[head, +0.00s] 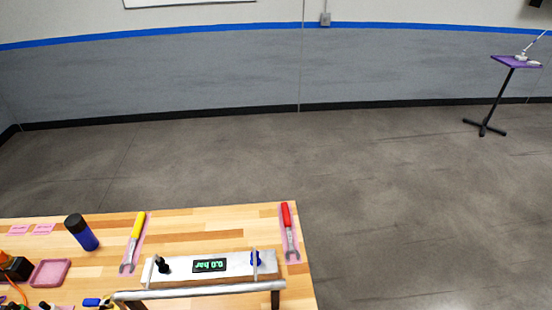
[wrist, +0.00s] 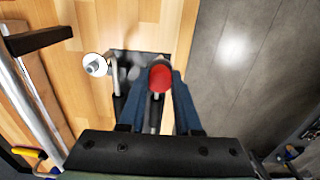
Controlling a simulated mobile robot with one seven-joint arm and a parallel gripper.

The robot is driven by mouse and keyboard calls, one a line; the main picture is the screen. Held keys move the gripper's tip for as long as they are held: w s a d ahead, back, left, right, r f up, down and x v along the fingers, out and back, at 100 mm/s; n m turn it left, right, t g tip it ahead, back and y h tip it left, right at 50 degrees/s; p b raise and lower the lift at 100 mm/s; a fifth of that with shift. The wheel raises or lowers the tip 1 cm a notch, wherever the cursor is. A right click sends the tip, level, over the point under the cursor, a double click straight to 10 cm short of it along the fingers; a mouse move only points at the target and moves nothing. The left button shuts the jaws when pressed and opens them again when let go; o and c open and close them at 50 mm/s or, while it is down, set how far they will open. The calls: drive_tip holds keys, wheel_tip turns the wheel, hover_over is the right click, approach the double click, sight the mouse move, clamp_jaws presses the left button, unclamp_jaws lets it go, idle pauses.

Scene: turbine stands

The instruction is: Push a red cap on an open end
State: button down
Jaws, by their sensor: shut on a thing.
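In the wrist view my gripper (wrist: 158,94) has its dark blue fingers closed around a red, rounded cap (wrist: 161,77), which shows at the fingertips. Just left of it is a pale round end (wrist: 94,64) of a pipe or fitting, apart from the cap; whether it is open I cannot tell. A long metal tube (wrist: 38,100) with a dark support (wrist: 38,40) lies further left. In the head view a metal tube (head: 190,293) lies across dark supports at the near edge of the bench. My gripper does not show in the head view.
The wooden bench (head: 190,225) carries a test panel (head: 185,268) with a green reading, a yellow-handled wrench (head: 136,232), a red-handled wrench (head: 287,225), a dark blue bottle (head: 81,232) and a pink tray (head: 49,273). A purple-topped stand (head: 517,62) is far right. The floor between is clear.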

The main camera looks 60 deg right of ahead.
drive_tip(key=shift+s+a+f, duration=0.1)
drive_tip(key=shift+s+f, duration=0.1)
drive_tip(key=shift+f, duration=0.15)
drive_tip(key=c, duration=0.8)
unclamp_jaws()
drive_tip(key=shift+c, duration=0.2)
drive_tip(key=o, duration=0.3)
drive_tip(key=shift+w, duration=0.2)
drive_tip(key=shift+o, duration=0.9)
drive_tip(key=shift+r, duration=0.15)
drive_tip(key=shift+r, duration=3.55)
